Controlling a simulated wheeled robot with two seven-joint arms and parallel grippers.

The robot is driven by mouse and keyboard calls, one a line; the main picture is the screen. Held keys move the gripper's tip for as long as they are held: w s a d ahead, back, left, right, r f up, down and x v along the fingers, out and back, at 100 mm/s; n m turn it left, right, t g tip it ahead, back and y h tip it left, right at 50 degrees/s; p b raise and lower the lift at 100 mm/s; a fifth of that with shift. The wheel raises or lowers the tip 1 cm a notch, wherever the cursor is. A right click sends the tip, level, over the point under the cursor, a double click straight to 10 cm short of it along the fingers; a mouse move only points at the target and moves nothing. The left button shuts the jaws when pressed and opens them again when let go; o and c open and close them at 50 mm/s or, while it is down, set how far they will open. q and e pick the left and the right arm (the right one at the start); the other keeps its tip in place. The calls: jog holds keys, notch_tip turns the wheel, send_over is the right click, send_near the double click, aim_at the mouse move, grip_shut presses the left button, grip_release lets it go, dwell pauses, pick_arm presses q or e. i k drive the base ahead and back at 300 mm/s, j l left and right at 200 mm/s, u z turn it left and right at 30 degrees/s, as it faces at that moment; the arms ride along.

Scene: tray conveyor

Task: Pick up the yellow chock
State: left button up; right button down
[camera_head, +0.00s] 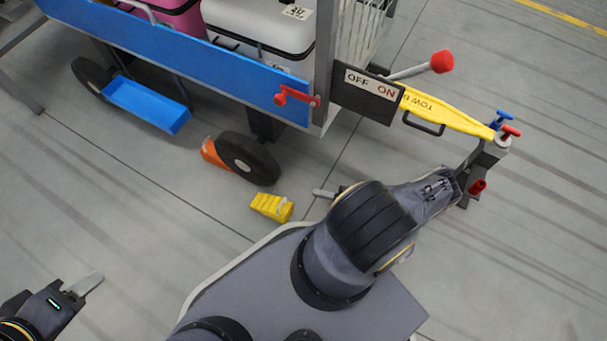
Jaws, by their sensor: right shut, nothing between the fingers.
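The yellow chock (271,207) lies on the grey floor, just below the cart's near wheel and apart from it. It is ribbed, with a pale end at its right. My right gripper (325,193) shows only as a pale fingertip beside my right arm, to the right of the chock and a short way from it in the picture. It is shut and empty; the rest is hidden behind the arm. My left gripper (86,284) is at the lower left, far from the chock. One pale finger shows, so its opening is unclear.
An orange chock (212,154) sits against the cart's near black wheel (248,158). A blue tray-like piece (147,104) is by the far wheel. The cart (190,55) carries cases. Its yellow tow bar (446,111) reaches right. Floor left of the yellow chock is clear.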

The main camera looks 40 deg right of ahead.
aim_at(278, 209)
jog(key=k, duration=1)
